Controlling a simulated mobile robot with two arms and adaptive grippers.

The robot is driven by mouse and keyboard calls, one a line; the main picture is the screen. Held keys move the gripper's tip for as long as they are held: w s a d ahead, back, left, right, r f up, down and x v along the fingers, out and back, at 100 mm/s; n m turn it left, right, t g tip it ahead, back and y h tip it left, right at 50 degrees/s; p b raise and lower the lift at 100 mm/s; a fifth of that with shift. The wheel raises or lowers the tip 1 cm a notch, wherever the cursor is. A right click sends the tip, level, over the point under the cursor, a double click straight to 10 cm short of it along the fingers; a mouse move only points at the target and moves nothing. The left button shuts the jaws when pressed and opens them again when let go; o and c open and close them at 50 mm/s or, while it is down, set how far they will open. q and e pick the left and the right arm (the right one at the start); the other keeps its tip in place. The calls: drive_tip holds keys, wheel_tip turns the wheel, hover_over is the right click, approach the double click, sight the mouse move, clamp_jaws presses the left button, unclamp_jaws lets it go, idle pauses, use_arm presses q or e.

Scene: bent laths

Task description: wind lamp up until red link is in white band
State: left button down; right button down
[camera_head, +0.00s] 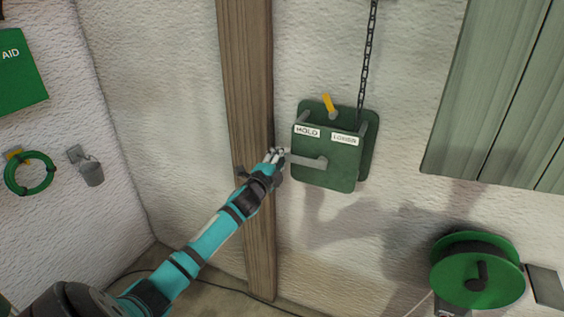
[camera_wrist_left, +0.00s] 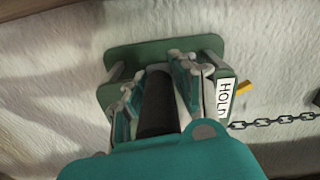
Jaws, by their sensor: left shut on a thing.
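A green winch box (camera_head: 328,160) is fixed to the white wall, with labels that seem to read HOLD and LOWER. A yellow-tipped lever (camera_head: 328,103) sticks up at its top. A grey crank arm (camera_head: 306,161) runs left from the hub on its front. My left gripper (camera_head: 277,155) is at the crank's outer end. In the left wrist view my left gripper (camera_wrist_left: 158,95) is shut around a dark crank handle (camera_wrist_left: 157,105). A dark chain (camera_head: 367,60) rises from the box; it also shows in the wrist view (camera_wrist_left: 275,122). I see no lamp, red link or white band.
A wooden post (camera_head: 247,80) stands just left of the box. A green slatted panel (camera_head: 500,100) is at the upper right. A green reel (camera_head: 476,270) is at the lower right. A green hose coil (camera_head: 29,174) and a grey cup (camera_head: 91,172) hang on the left wall.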

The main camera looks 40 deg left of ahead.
use_arm(q)
drive_tip(key=shift+w+d+r+m+p, duration=0.1)
drive_tip(key=shift+r+m+p, duration=0.65)
drive_tip(key=shift+r+m, duration=0.75)
drive_tip(key=shift+r+n, duration=0.3)
drive_tip(key=c, duration=1.1)
unclamp_jaws()
drive_tip(key=shift+d+f, duration=0.1)
drive_tip(key=shift+f, duration=0.05)
drive_tip(key=shift+o, duration=0.2)
drive_tip(key=shift+f, duration=0.1)
drive_tip(key=shift+s+d+f, duration=0.15)
drive_tip(key=shift+s+f, duration=0.05)
drive_tip(key=shift+s, duration=0.3)
drive_tip(key=v, duration=1.1)
drive_tip(key=shift+r, duration=0.15)
